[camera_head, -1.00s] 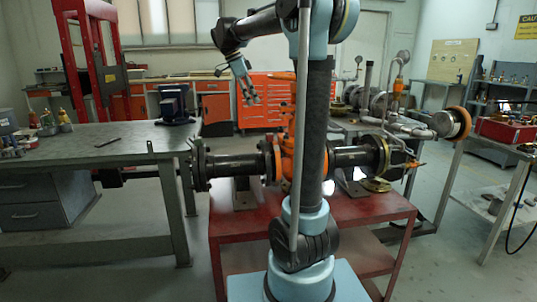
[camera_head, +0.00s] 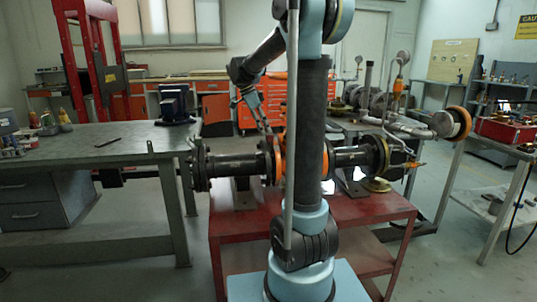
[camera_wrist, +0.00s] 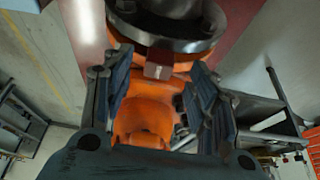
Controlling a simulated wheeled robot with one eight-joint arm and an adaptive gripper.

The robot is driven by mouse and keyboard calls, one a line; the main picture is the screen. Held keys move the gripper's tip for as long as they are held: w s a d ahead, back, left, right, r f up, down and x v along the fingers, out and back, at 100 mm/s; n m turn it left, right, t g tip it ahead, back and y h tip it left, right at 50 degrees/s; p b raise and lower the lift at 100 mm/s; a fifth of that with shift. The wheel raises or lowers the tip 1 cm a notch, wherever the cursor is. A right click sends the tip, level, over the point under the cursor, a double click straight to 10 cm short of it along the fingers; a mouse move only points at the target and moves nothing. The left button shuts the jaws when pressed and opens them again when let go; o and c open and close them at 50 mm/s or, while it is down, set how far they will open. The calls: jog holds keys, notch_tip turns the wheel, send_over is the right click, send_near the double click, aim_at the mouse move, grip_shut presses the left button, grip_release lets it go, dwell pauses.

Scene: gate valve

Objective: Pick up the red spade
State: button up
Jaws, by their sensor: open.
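My gripper (camera_head: 262,122) is open just above the orange gate valve (camera_head: 279,155), behind my arm column. In the wrist view my gripper (camera_wrist: 160,70) has its two dark fingers apart, one on each side of the orange valve body (camera_wrist: 145,112). A small dull-red block (camera_wrist: 157,70) shows between the fingertips, beside a dark bolted flange (camera_wrist: 172,42). It may be part of the red spade, but I cannot tell for sure. Nothing is visibly held. My arm column hides much of the valve in the head view.
The valve and its black pipe (camera_head: 238,165) rest over a red table (camera_head: 235,225). A grey workbench (camera_head: 90,150) stands at left, with a dark vise (camera_head: 175,104) on it. An orange tool cabinet (camera_head: 268,92) stands behind. More piping (camera_head: 400,125) is at right.

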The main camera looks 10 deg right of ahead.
jog(key=shift+x, duration=1.35)
jog(key=shift+c, duration=0.3)
grip_shut()
jog(key=shift+r, duration=0.1)
notch_tip(320, 180, up, 12)
jog(key=s, duration=1.8)
jog(key=shift+w, duration=0.2)
